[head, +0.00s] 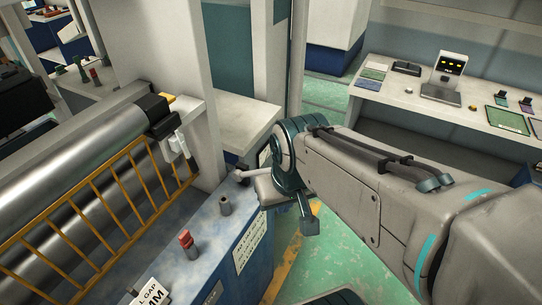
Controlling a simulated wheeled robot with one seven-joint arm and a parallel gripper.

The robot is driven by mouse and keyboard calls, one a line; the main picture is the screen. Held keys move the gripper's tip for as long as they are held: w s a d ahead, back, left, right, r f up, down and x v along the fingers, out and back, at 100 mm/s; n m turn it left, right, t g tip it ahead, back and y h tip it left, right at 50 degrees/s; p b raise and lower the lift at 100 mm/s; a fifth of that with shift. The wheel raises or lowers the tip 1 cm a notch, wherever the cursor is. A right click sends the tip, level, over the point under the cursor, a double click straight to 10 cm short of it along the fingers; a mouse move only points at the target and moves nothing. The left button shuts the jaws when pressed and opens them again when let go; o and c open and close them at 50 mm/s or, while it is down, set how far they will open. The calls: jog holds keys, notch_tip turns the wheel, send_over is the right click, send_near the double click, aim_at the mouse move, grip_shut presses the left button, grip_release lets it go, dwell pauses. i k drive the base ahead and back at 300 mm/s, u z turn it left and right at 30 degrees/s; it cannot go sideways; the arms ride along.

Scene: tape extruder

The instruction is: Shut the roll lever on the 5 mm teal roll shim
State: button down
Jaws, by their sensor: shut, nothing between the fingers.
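Two metal rolls (70,190) lie at the left behind a yellow guard, with a black block (157,112) at their far end. My gripper (243,174) is shut and empty above the right part of the blue machine top, to the right of the rolls. A small dark knob shows right at its tip; I cannot tell whether they touch. A red-topped peg (187,241) and a grey peg (224,205) stand on the machine top, nearer than my gripper. I cannot tell which part is the roll lever. The teal shim cannot be made out.
A sign reading "GAP MM" (151,293) stands at the near edge. The yellow guard (100,205) fronts the rolls. A pale column (165,50) rises behind. A white bench (450,105) with a small screen stands at back right. Green floor is open between.

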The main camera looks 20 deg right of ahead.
aim_at(238, 175)
jog(key=u, duration=0.9)
jog(key=k, duration=1.05)
jog(key=z, duration=1.25)
jog(key=i, duration=0.5)
jog(key=u, duration=0.1)
